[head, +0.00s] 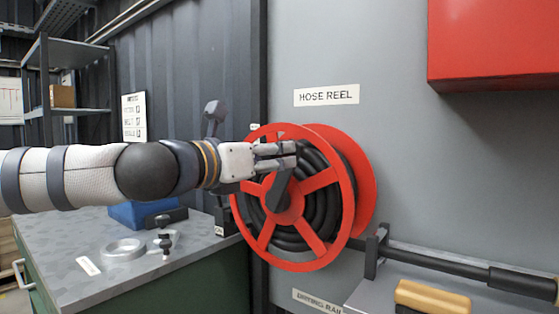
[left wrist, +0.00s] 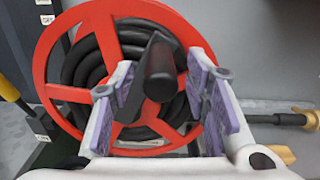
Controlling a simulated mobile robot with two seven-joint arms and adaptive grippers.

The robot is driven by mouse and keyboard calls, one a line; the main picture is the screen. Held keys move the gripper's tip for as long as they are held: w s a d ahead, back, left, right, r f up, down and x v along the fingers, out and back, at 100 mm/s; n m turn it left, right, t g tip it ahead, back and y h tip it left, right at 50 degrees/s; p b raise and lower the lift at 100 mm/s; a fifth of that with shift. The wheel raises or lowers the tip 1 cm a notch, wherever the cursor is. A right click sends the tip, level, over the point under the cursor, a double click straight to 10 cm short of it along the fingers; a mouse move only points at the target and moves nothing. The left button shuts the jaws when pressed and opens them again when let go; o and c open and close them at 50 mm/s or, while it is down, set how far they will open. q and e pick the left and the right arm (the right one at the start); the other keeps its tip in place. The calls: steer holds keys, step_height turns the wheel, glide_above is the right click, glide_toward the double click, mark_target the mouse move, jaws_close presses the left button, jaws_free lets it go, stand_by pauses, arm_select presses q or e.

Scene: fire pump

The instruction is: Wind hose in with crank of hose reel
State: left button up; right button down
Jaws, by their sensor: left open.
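The hose reel (head: 331,178) is a red spoked drum on the grey wall, with black hose (head: 323,209) coiled inside. Its dark crank (head: 279,188) runs up from the hub towards my left gripper (head: 287,155). In the left wrist view, the black crank handle (left wrist: 162,72) points at the camera, between the two open purple-padded fingers of the left gripper (left wrist: 163,85). Gaps show on both sides of the handle. In the head view the fingers hide the handle. My right gripper is in neither view.
A grey-topped cabinet (head: 75,245) with a metal ring (head: 123,250) and a blue box (head: 146,213) stands below my left arm. A red cabinet (head: 495,40) hangs at upper right. A black bar (head: 440,261) with a yellow block (head: 432,297) lies right of the reel.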

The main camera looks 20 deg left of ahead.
arm_select(q)
steer(key=shift+x, duration=1)
steer(key=shift+r, duration=0.1)
jaws_close()
